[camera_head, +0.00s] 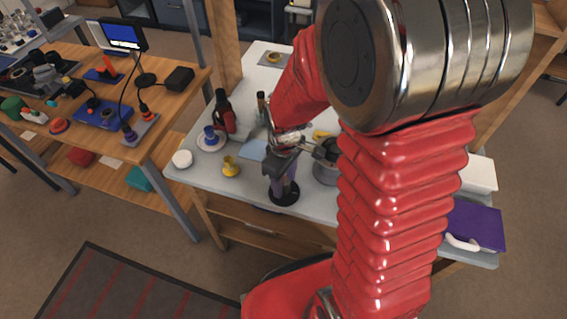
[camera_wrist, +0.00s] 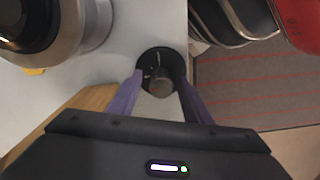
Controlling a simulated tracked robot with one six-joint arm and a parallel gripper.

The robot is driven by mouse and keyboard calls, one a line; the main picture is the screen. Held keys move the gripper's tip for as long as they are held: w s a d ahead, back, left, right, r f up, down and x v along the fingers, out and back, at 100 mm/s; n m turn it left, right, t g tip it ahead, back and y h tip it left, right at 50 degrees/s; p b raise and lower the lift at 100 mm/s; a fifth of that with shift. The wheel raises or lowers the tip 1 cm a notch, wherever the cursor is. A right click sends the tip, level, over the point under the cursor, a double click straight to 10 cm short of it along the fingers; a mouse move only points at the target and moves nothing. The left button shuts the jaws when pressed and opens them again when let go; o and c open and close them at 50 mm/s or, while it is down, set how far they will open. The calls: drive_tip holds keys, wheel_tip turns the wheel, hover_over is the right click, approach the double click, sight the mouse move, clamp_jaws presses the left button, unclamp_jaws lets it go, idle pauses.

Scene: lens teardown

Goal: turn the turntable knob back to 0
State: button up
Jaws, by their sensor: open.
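The turntable (camera_head: 285,196) is a small black disc near the front edge of the white table. In the wrist view its dark round top (camera_wrist: 158,56) lies under my fingertips. A grey-brown knob (camera_wrist: 159,86) stands on it, between my two purple fingers. My gripper (camera_head: 283,184) points down over the turntable, and its fingers (camera_wrist: 158,78) are open on either side of the knob. I cannot tell whether either finger touches it. The scale marks and the knob's pointing direction are too small to read, and my gripper hides part of the knob in the head view.
A yellow piece (camera_head: 231,166), a white puck (camera_head: 182,159) and a blue item on a saucer (camera_head: 211,139) stand to the left. A metal pot (camera_head: 326,172) is close on the right.

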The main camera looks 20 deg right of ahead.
sight(284, 179)
wheel_tip(284, 179, up, 13)
idle(0.6)
idle(0.5)
drive_tip(key=s+r+m+t, duration=0.5)
drive_tip(key=s+r+m, duration=0.2)
drive_tip(key=s+r, duration=0.3)
drive_tip(key=shift+s+r+m+t, duration=0.3)
drive_tip(key=shift+r+m, duration=0.1)
drive_tip(key=shift+r, duration=0.35)
drive_tip(key=shift+d, duration=0.1)
idle(1.3)
